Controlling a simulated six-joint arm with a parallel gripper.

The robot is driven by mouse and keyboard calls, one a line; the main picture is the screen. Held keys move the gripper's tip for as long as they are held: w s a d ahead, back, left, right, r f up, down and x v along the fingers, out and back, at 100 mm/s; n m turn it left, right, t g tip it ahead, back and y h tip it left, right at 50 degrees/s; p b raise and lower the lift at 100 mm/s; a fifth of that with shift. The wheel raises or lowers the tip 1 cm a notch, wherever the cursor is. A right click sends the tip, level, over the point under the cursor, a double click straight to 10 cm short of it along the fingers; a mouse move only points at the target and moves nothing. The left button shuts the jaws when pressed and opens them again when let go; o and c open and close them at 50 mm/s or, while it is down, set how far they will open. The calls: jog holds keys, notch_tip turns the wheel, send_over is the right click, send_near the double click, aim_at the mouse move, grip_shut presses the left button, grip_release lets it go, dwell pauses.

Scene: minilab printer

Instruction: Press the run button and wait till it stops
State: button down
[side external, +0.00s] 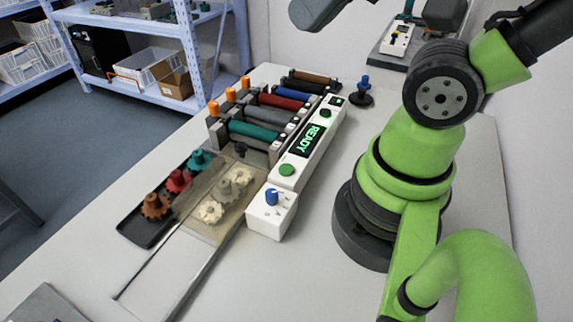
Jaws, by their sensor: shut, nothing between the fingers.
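The printer (262,137) stands on the table, with several coloured rollers in a row. A long white control panel (304,158) runs along its right side. A dark display on the panel (307,141) reads READY in green. A large round green button (287,169) sits at the panel's near end, and a smaller green one (326,113) is beyond the display. Neither is labelled legibly, and nothing touches them. My gripper is not in view; my arm rises at the right and leaves the top of the picture.
A white box with a blue knob (271,197) adjoins the panel's near end. A black tray (146,233) holds coloured gears. Pale gears (211,212) lie on a plate beside it. A blue-topped black piece (361,90) stands right of the printer. The table's front is mostly clear.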

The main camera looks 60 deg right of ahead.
dwell(0.9)
jog(key=m+g+y, duration=0.7)
jog(key=m+g, duration=0.1)
jog(key=m, duration=1.4)
send_over(284, 167)
notch_tip(284, 167, down, 14)
jog(key=shift+f, duration=4.35)
jog(key=shift+f, duration=0.4)
